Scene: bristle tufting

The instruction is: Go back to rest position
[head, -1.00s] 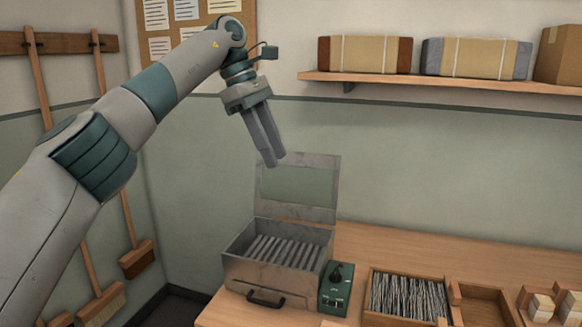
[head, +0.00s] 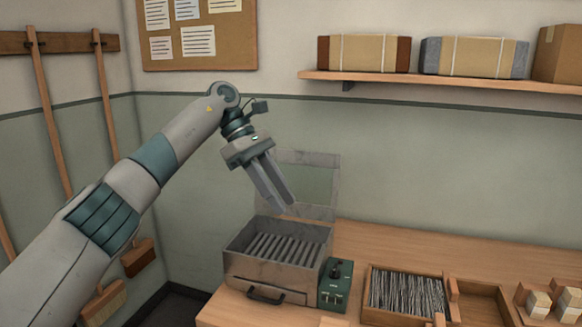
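My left gripper (head: 283,208) hangs in the air, fingers pointing down and slightly right. Its two fingers lie side by side with no clear gap, and nothing is held between them. It is in front of the raised lid (head: 318,160) of a grey metal box (head: 268,275) and above the box's open top. The box stands at the left end of the wooden bench, with several grey bars across its inside. My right gripper is not in view.
A green control unit (head: 336,284) stands against the box's right side. A wooden tray (head: 372,318) of grey bristles, another wooden tray (head: 478,305) and small wooden blocks (head: 540,305) are to the right. A shelf (head: 440,82) holds wrapped bundles. Brooms hang at left.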

